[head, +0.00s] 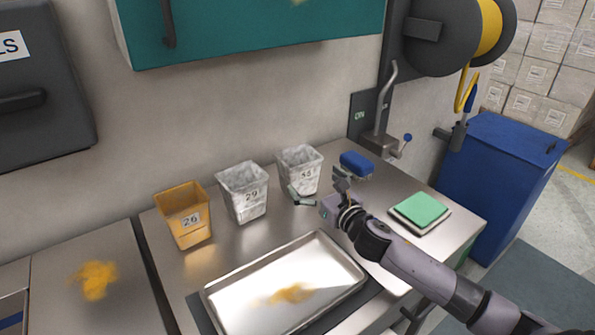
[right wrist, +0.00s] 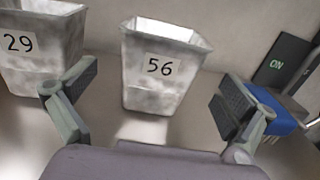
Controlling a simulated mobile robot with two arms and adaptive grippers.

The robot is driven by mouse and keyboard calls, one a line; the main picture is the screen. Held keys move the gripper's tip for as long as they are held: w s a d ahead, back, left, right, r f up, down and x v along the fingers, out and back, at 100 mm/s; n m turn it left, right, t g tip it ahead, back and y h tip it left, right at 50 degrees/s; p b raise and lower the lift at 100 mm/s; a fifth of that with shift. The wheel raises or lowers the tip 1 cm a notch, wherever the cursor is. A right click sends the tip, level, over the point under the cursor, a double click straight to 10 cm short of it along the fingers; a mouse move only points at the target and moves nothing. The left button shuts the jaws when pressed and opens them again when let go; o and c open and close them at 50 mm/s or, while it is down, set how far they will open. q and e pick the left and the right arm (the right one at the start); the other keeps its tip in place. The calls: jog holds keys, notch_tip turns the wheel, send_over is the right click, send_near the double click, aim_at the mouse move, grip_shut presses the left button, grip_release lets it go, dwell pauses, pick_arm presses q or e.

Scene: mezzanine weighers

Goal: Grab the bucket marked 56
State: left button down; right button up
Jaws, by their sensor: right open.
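The bucket marked 56 (head: 300,172) is a whitish, smudged, square tapered bucket at the back of the steel worktop, rightmost of three buckets. In the right wrist view the bucket (right wrist: 160,68) stands upright ahead, between the two fingers, with its 56 label facing me. My right gripper (head: 322,190) is open and empty, in front of the bucket. It also shows in the right wrist view (right wrist: 155,105), fingers spread wide to both sides and apart from the bucket. My left gripper is not in view.
Bucket 29 (head: 242,194) stands just left, and orange bucket 26 (head: 184,217) farther left. A metal tray (head: 336,254) lies in front. A green pad (head: 419,209) sits at right.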

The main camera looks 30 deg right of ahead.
aim_at(306, 173)
jog(key=w, duration=0.3)
jog(key=shift+w+a, duration=0.1)
jog(key=shift+w, duration=0.1)
jog(key=shift+w+r+p, duration=0.1)
jog(key=shift+w+p, duration=0.25)
jog(key=shift+w, duration=0.15)
jog(key=w, duration=0.3)
jog(key=shift+w+p, duration=0.25)
jog(key=shift+p, duration=0.15)
jog(key=shift+w, duration=0.45)
jog(key=shift+c, duration=0.5)
jog(key=c, duration=1.4)
jog(key=shift+r, duration=0.15)
